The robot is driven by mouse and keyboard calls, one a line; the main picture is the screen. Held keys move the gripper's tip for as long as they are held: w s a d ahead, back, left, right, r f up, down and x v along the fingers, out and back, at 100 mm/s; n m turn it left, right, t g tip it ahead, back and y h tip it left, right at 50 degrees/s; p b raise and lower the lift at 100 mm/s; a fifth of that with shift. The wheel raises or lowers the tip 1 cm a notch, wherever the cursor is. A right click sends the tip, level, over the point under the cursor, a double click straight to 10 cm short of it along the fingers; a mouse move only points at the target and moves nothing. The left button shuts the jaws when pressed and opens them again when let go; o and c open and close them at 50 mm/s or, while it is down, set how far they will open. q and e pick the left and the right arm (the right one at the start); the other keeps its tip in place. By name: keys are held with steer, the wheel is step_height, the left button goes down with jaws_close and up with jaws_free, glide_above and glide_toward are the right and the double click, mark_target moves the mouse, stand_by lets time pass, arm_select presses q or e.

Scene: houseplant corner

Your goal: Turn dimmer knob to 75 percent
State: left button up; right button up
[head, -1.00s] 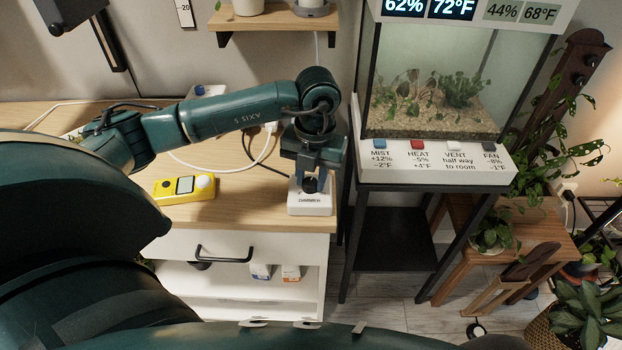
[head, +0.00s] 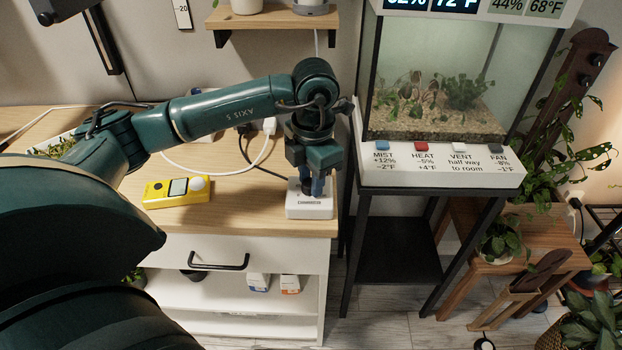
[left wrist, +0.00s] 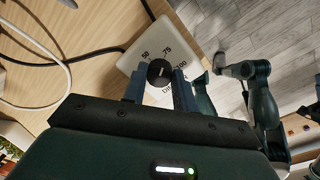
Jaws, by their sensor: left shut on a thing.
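The white dimmer box (head: 309,212) sits at the right front corner of the wooden cabinet top. In the left wrist view its face (left wrist: 150,45) shows the marks 50, 75 and 100 around a round black knob (left wrist: 160,72). A pale line shows on the knob, but its exact setting is unclear. My left gripper (head: 315,190) points down at the box, its blue fingers shut on the knob from both sides. In the head view the fingers largely hide the knob. Teal arm links show at the right of the left wrist view; my right gripper's jaws cannot be made out.
A yellow meter (head: 177,191) lies left of the box. A white cable (head: 215,168) and a dark one run behind it. The terrarium (head: 435,85) stands to the right on a black stand, with buttons on its front. The cabinet's front edge is close to the box.

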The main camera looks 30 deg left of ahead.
stand_by(0.5)
arm_select(q)
steer(key=o, duration=1)
steer(key=shift+r, duration=0.1)
steer(key=r, duration=0.4)
steer(key=r+p, duration=0.1)
steer(key=r, duration=0.8)
steer(key=shift+s+d, duration=0.15)
steer(key=shift+d, duration=0.15)
